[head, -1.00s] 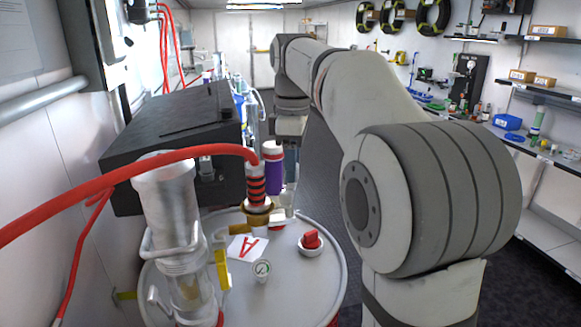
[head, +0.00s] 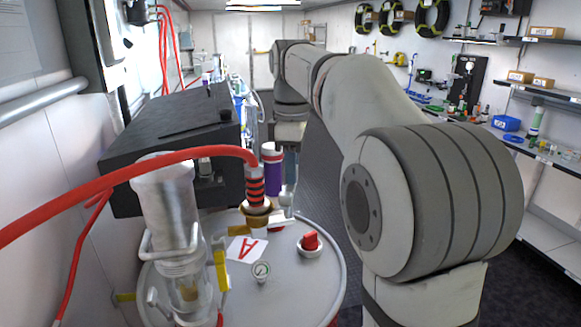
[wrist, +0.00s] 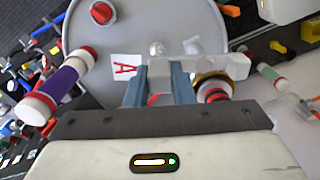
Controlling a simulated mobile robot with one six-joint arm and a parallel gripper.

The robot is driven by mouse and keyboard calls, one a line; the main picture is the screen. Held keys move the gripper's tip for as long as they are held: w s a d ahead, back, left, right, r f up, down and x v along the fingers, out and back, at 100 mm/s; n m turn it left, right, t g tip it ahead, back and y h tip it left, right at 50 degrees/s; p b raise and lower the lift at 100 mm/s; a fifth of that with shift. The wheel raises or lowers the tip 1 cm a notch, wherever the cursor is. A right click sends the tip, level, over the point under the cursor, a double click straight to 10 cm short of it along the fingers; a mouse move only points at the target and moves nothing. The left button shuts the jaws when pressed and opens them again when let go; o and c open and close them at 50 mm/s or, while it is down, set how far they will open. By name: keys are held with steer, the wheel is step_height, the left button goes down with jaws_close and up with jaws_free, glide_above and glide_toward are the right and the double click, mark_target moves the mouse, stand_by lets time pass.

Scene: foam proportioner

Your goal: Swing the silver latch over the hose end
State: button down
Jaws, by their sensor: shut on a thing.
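The red hose end with black bands (head: 255,185) stands upright in a brass fitting (head: 256,208) on top of the drum. In the wrist view the hose end (wrist: 214,95) is partly hidden behind my gripper's body, just right of the fingers. The silver latch (wrist: 222,66) is a pale block-like arm beside the brass fitting, reaching left to the fingers. My gripper (wrist: 160,75) is shut on the latch between its two blue-grey fingers. In the head view my gripper (head: 288,198) is low, right of the hose end, and the latch is mostly hidden.
The grey drum top (head: 298,285) carries a paper marked A (head: 246,249), a red-handled cap (head: 310,243) and a small gauge (head: 261,270). A clear cylinder (head: 170,215) stands at front left. A black box (head: 165,130) is behind. A purple-banded cylinder (head: 272,170) stands close by.

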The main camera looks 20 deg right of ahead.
steer(key=shift+s+d+m+p, duration=0.5)
steer(key=shift+s+m, duration=0.25)
steer(key=shift+m, duration=1.5)
steer(key=shift+s+d+m+p, duration=0.5)
steer(key=shift+s+m, duration=0.3)
steer(key=shift+m, duration=1.4)
steer(key=shift+s+d+m+p, duration=0.5)
steer(key=shift+s+m, duration=0.25)
steer(key=shift+m, duration=1.5)
steer(key=c, duration=1.2)
jaws_free()
steer(key=shift+c, duration=0.2)
